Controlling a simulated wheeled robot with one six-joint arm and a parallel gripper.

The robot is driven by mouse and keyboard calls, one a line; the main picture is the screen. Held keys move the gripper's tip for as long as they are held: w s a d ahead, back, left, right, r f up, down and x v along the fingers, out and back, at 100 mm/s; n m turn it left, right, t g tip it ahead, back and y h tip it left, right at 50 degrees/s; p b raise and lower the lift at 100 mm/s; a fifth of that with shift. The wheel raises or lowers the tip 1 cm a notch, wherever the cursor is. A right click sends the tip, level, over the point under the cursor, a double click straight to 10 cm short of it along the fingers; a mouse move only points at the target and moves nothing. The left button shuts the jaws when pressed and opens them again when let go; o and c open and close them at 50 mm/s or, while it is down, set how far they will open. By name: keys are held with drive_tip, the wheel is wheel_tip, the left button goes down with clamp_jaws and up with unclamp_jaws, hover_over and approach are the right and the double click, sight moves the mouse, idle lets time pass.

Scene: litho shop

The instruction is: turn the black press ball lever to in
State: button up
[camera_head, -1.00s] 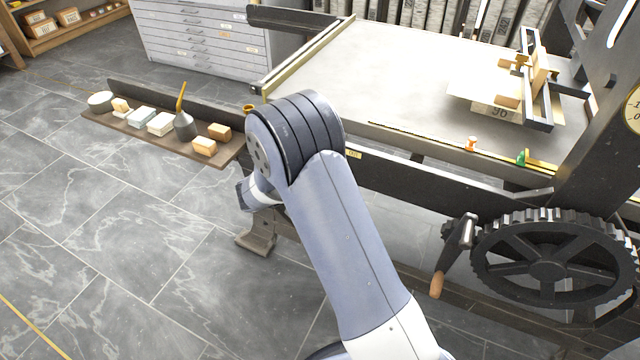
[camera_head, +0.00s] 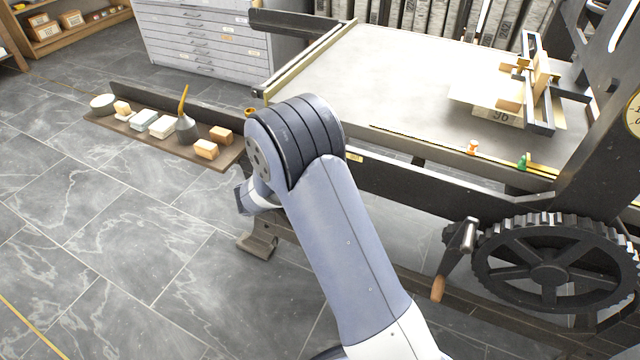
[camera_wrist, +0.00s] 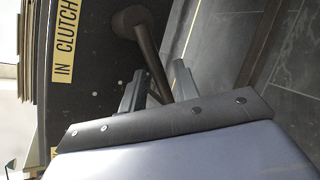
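In the wrist view, a dark lever (camera_wrist: 151,62) has a rounded knob-like end (camera_wrist: 130,20) at the top, and its rod slants down to the right. It stands beside a dark plate with a yellow label (camera_wrist: 65,40) reading "IN CLUTCH". My gripper (camera_wrist: 159,67) is open, its two fingers apart, with the rod showing between them. Gaps show beside the rod; I cannot tell whether it touches a finger. The rod's lower end is hidden at the gripper's base. In the head view my arm hides the lever and most of my gripper.
The press bed (camera_head: 400,80) lies behind my arm. A gear wheel (camera_head: 549,268) and a crank with a wooden handle (camera_head: 438,289) are at the right. A shelf (camera_head: 225,163) with small blocks and an oil can (camera_head: 186,128) is at the left. The tiled floor (camera_head: 130,250) at lower left is clear.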

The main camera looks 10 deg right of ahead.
drive_tip(key=p+v, duration=0.1)
drive_tip(key=v, duration=0.9)
drive_tip(key=shift+p, duration=0.3)
drive_tip(key=b+x, duration=0.2)
drive_tip(key=x, duration=0.9)
drive_tip(key=shift+s, duration=0.1)
